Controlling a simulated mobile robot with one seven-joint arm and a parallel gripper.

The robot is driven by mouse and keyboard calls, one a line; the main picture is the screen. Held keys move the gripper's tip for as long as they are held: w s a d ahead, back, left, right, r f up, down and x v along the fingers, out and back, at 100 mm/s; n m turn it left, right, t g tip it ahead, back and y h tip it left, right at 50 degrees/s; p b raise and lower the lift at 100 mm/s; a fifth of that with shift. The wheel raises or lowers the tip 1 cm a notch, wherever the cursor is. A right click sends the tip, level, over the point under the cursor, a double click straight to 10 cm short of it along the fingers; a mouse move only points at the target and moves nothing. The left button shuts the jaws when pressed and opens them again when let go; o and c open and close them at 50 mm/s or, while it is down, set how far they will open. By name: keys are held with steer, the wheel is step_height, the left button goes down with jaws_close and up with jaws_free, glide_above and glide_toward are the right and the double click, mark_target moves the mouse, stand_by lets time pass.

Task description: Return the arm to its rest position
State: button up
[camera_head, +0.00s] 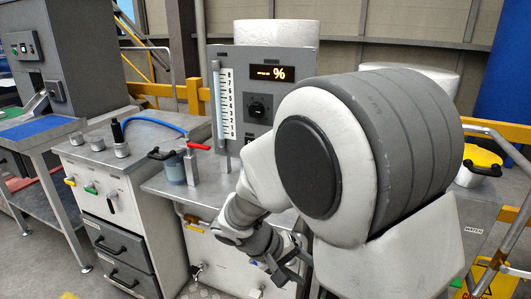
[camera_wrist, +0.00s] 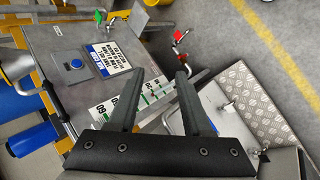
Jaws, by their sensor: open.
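My gripper (camera_head: 283,270) hangs low in front of the middle cabinet in the head view, partly hidden by my own arm. In the wrist view my gripper (camera_wrist: 159,82) shows two dark fingers apart with nothing held between them. My arm is bent, and its large white and grey joint covers the right middle of the head view. The wrist view looks down at a grey panel (camera_wrist: 50,42) with a blue button and a label, tilted in the picture.
A grey control panel (camera_head: 305,62) with a scale and a "%" display stands behind my arm. A bench with knobs (camera_head: 95,190) is left of it. A red-handled valve (camera_head: 198,146) and a clear jar (camera_head: 174,168) are on the middle cabinet. Yellow rails (camera_head: 165,91) run behind.

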steer(key=s+d+r+m+t+y, duration=0.4)
steer(key=s+r+y, duration=0.4)
steer(key=s+r, duration=0.7)
step_height(320, 180, up, 18)
steer(key=d+n+p, duration=0.1)
steer(key=p, duration=1.7)
steer(key=shift+d+r, duration=0.15)
steer(key=shift+r, duration=0.05)
